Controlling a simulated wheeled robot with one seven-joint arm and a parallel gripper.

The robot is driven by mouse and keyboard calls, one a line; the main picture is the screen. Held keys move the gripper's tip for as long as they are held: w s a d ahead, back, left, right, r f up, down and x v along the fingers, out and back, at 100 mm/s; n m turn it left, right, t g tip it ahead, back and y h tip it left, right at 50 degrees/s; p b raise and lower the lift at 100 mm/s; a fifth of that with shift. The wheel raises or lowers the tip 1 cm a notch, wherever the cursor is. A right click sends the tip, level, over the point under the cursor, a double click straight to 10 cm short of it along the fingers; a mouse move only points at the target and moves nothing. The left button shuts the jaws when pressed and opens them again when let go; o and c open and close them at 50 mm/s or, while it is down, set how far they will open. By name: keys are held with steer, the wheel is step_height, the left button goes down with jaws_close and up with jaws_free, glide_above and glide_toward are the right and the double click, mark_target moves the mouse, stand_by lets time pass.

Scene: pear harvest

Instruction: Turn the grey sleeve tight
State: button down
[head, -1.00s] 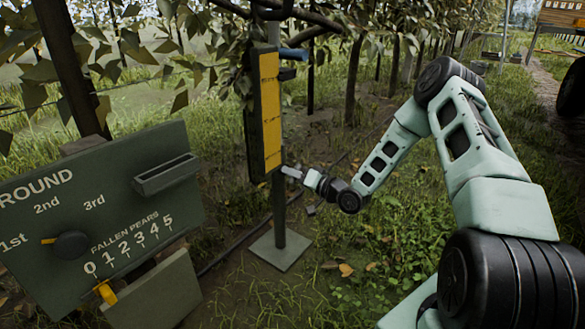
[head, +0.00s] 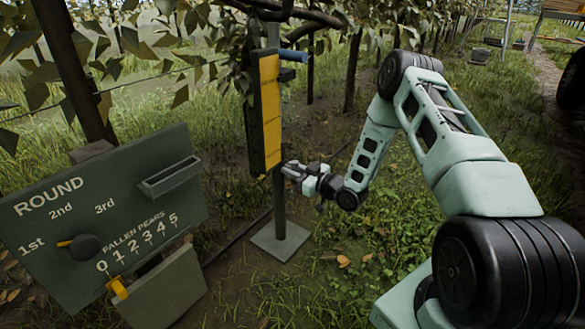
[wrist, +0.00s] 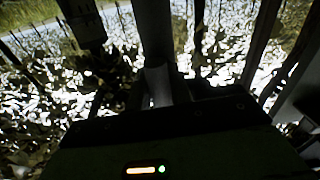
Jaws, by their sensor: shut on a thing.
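My gripper (head: 292,170) is at the grey post (head: 279,205), just below the lower end of the yellow panel (head: 270,110). It is shut on a small grey piece at the post, which appears to be the grey sleeve. The fingers hide most of that piece in the head view. In the dark wrist view, a pale grey piece (wrist: 158,84) shows at the front of my gripper, below a dark upright. Its threads and how tight it sits cannot be made out.
A blue handle (head: 293,56) sticks out near the post's top. The post stands on a square base plate (head: 280,241). A green scoreboard (head: 100,210) with a dark knob (head: 86,246) stands at left. Branches hang above; grass is open at right.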

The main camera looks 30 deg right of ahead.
steer(key=shift+n, duration=0.6)
steer(key=c, duration=2.2)
jaws_free()
steer(key=c, duration=2.2)
jaws_free()
steer(key=c, duration=1.2)
jaws_free()
steer(key=shift+c, duration=0.2)
steer(key=p+v, duration=0.6)
steer(key=v, duration=1.1)
steer(key=shift+s+p, duration=0.2)
steer(key=shift+p, duration=0.15)
